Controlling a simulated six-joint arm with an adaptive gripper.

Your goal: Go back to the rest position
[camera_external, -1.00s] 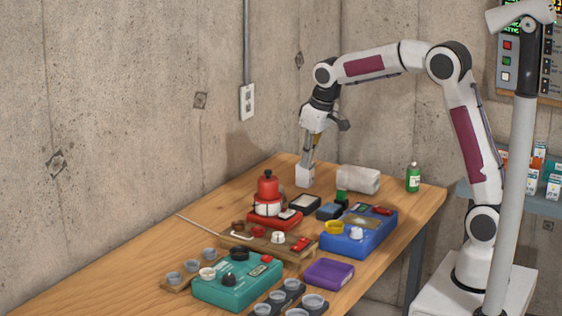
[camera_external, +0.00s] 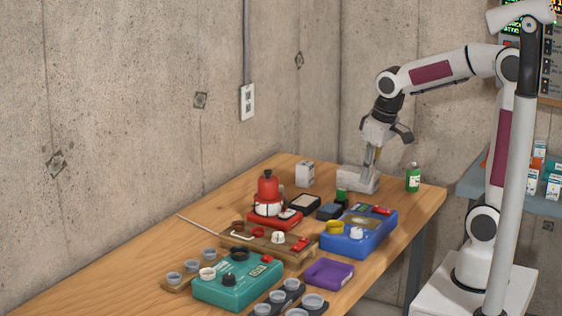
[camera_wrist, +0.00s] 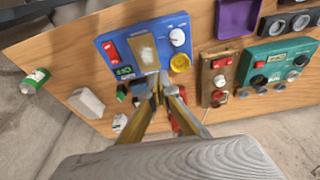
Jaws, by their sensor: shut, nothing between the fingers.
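My gripper (camera_external: 372,168) is shut and empty above the far right part of the wooden table (camera_external: 345,262). In the external view its fingertips overlap the white block (camera_external: 352,180); I cannot tell if they touch it. In the wrist view the closed fingertips (camera_wrist: 163,92) appear in front of the blue box's edge (camera_wrist: 122,62). A small white carton (camera_external: 305,173) stands upright at the table's back, apart from my gripper.
A green bottle (camera_external: 413,178) stands right of my gripper. The blue box (camera_external: 360,235), red device (camera_external: 268,195), teal box (camera_external: 235,286) and purple tray (camera_external: 328,273) crowd the table. Concrete walls (camera_external: 120,120) border the back. Air above the table is clear.

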